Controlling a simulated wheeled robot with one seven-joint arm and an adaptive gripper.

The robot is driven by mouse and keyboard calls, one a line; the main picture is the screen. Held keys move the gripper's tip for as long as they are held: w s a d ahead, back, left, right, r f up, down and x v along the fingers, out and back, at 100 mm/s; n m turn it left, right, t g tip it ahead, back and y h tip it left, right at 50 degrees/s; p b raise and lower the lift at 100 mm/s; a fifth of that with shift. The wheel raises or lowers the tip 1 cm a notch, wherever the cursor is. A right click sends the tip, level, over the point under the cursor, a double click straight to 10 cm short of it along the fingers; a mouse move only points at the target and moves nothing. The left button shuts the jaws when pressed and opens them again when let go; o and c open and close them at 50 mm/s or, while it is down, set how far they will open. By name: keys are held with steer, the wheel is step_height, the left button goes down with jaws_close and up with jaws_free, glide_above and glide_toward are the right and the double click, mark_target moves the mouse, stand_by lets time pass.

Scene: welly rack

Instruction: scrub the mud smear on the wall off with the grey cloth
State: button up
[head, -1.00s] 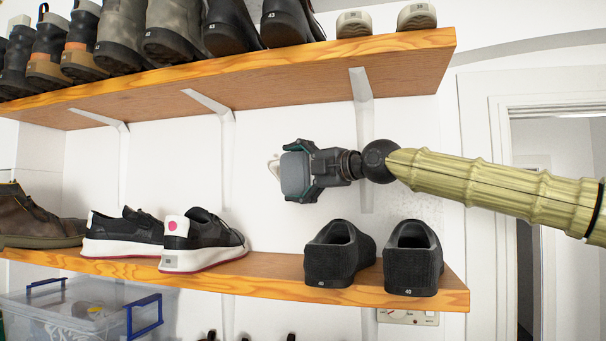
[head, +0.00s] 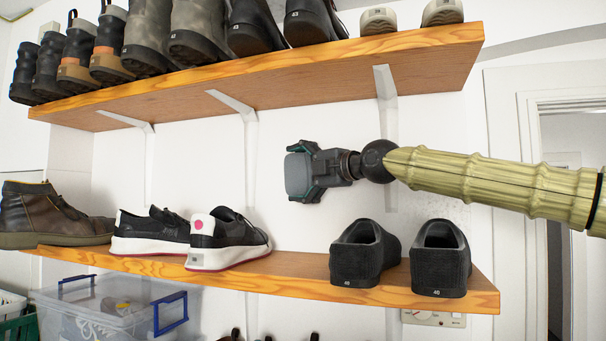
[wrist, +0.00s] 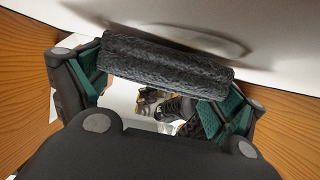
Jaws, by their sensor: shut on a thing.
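My gripper (head: 304,172) is between the two shelves, in front of the white wall, pointing left. It is shut on the grey cloth (wrist: 165,62), a dark, thick roll across the fingers in the wrist view. The cloth's grey face also shows in the head view (head: 298,174). In the wrist view the cloth lies close along the wall (wrist: 275,45); I cannot tell how firmly it touches. A blurred grey patch (wrist: 205,38) shows on the wall beside the cloth; I cannot tell if it is the mud smear or a shadow. No clear smear shows in the head view.
The upper shelf (head: 300,78) holds boots and shoes. The lower shelf (head: 295,278) holds sneakers (head: 228,238), a brown boot (head: 52,215) and black shoes (head: 365,253) below my gripper. Brackets (head: 388,120) stand on the wall. A clear bin (head: 110,310) is below.

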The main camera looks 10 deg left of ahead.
mark_target(308, 165)
steer(key=shift+w+a+f, duration=0.1)
steer(key=shift+w+a, duration=0.1)
steer(key=shift+a, duration=0.7)
steer(key=shift+w+a, duration=0.15)
steer(key=shift+a, duration=0.7)
steer(key=shift+r, duration=1.05)
steer(key=shift+s+d, duration=0.25)
steer(key=shift+d, duration=1)
steer(key=shift+s+d, duration=0.2)
steer(key=shift+d, duration=1.05)
steer(key=shift+s+d, duration=0.25)
steer(key=shift+d, duration=1)
steer(key=shift+d, duration=0.1)
steer(key=shift+s+d+f, duration=0.1)
steer(key=shift+s+d, duration=0.05)
steer(key=shift+d, duration=0.5)
steer(key=shift+s+d, duration=0.15)
steer(key=shift+d, duration=0.45)
steer(key=shift+a, duration=0.25)
steer(key=shift+w+a, duration=0.2)
steer(key=shift+a, duration=1.35)
